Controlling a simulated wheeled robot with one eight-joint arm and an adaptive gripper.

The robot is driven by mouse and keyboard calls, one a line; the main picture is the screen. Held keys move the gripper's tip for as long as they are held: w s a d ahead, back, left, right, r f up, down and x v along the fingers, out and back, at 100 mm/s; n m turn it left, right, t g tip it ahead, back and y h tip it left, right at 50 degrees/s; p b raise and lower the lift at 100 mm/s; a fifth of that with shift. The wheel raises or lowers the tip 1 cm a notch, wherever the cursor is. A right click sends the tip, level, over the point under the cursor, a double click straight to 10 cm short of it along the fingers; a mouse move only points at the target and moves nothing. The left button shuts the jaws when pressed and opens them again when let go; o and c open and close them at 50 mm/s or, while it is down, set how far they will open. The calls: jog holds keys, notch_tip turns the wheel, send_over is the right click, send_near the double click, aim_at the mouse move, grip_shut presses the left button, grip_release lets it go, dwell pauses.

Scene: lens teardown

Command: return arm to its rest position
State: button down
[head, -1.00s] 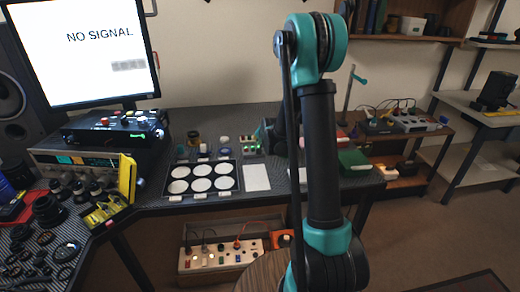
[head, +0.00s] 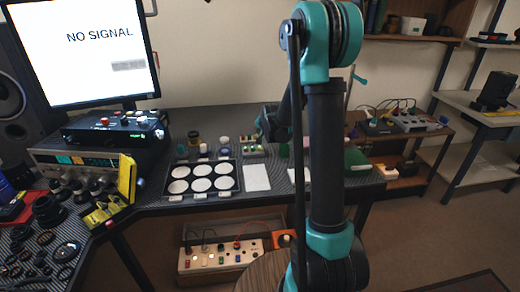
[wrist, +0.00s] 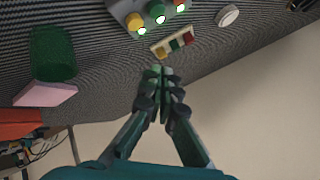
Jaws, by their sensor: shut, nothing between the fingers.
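My arm stands upright in the head view, its black and teal links (head: 325,165) in front of the workbench (head: 230,120). My gripper (wrist: 160,78) shows in the wrist view, its dark fingers together at the tips with nothing between them. It is near a small pale block with colored buttons (wrist: 175,43), apart from it as far as I can tell. In the head view the fingertips are hidden behind my arm.
A tray with several white discs (head: 203,197) and a white sheet (head: 256,177) lie on the bench. A monitor (head: 85,50) stands at the left. A green block (wrist: 52,53) and a pink piece (wrist: 46,94) show in the wrist view.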

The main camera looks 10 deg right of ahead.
jog(key=s+d+f+n+g, duration=0.1)
jog(key=s+n, duration=0.1)
jog(key=s, duration=1.1)
jog(key=s+d+f+n+g, duration=0.1)
jog(key=s+n+g, duration=0.1)
jog(key=s, duration=1.2)
jog(key=s+d+f+n+g+h, duration=0.1)
jog(key=s+d+n+g, duration=0.1)
jog(key=s, duration=1.2)
jog(key=shift+f+n, duration=0.3)
jog(key=shift+n, duration=0.6)
jog(key=shift+w, duration=0.1)
